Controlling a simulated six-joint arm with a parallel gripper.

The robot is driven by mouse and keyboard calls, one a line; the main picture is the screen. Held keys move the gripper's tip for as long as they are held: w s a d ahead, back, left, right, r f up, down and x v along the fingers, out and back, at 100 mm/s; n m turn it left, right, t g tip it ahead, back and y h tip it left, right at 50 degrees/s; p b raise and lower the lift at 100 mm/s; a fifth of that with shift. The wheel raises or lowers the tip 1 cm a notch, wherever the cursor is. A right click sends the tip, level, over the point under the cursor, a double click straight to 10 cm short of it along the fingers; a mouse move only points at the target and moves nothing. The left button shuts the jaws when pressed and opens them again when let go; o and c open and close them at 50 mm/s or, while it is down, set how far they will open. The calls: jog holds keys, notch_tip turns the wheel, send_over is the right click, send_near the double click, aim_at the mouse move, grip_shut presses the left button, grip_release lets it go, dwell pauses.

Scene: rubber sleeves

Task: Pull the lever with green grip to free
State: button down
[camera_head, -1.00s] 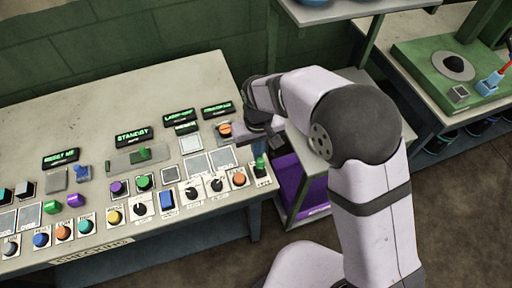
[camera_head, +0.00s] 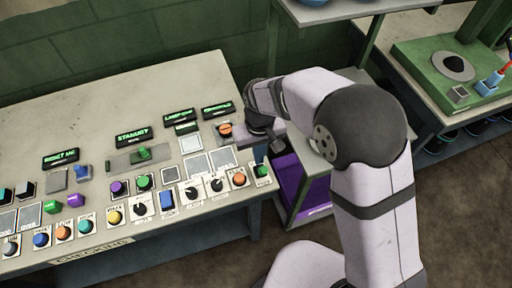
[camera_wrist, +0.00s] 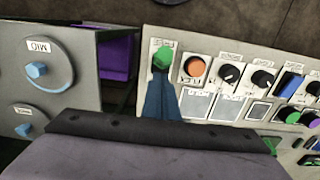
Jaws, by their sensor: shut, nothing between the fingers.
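A small lever with a green grip (camera_head: 262,171) stands at the near right corner of the control panel. It also shows in the wrist view as a green knob (camera_wrist: 161,58) near the panel's edge. My gripper (camera_head: 260,158) is shut and empty, with its blue fingers pointing down right at the grip. In the wrist view the fingertips (camera_wrist: 160,80) sit against or just beside the green grip; I cannot tell whether they touch. The lever's stem and base are mostly hidden.
Close to the lever are an orange button (camera_head: 239,179) and black rotary knobs (camera_head: 216,185). Several other coloured buttons line the panel (camera_head: 90,105). A shelf unit with a purple bin (camera_head: 292,185) stands right of it. A blue-knobbed round dial (camera_wrist: 38,69) shows in the wrist view.

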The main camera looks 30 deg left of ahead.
jog(key=shift+w+a, duration=0.1)
jog(key=shift+w, duration=0.05)
jog(key=shift+w+a, duration=0.3)
dwell(0.3)
jog(key=shift+r+p, duration=0.15)
jog(key=shift+p, duration=0.2)
notch_tip(320, 180, up, 8)
jog(key=p, duration=0.6)
dwell(0.3)
dwell(0.4)
